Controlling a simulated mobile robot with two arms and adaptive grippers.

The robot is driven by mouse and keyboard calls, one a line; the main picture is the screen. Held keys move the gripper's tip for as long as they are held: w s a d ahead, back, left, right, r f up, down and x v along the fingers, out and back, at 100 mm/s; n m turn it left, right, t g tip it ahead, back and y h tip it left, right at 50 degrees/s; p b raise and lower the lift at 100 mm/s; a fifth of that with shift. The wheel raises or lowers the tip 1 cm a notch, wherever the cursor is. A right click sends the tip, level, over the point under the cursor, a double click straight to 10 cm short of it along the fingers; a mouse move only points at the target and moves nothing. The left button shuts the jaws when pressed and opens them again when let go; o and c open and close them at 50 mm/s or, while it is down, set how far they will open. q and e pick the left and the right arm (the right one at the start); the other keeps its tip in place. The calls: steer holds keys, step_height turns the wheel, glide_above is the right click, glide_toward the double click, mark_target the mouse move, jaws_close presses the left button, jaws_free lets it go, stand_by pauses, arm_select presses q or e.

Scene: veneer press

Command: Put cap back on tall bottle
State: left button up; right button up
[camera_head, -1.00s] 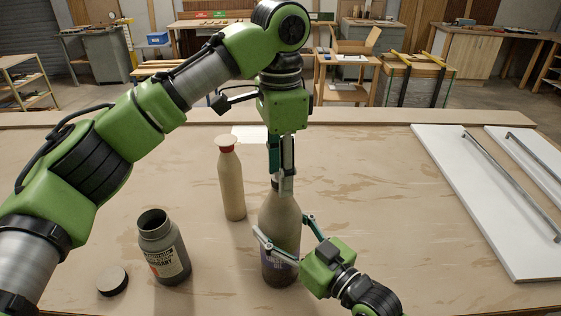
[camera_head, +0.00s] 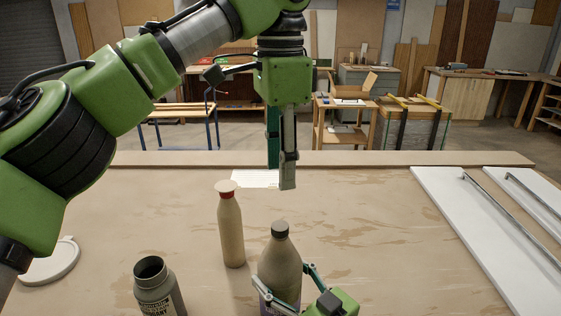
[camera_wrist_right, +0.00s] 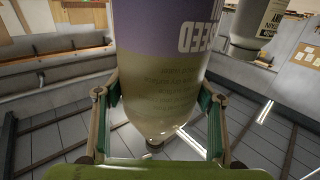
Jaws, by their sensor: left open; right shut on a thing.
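The tall bottle (camera_head: 281,262), translucent brownish with a purple label, stands upright on the bench. A dark cap (camera_head: 280,229) sits on its neck; how tightly it is seated I cannot tell. My right gripper (camera_head: 284,290) is shut around the bottle's body from the near right. The right wrist view shows the bottle (camera_wrist_right: 160,75) between the fingers (camera_wrist_right: 157,122), one on each side. My left gripper (camera_head: 281,170) is open and empty, pointing down above and slightly behind the cap, clear of it.
A beige bottle (camera_head: 231,228) with a red collar and flat top stands to the left. An open-mouthed grey bottle (camera_head: 157,290) stands nearer left. A round white disc (camera_head: 52,262) lies at far left. White panels with handles (camera_head: 470,230) lie at right.

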steer(key=o, duration=2.3)
steer(key=v, duration=1.2)
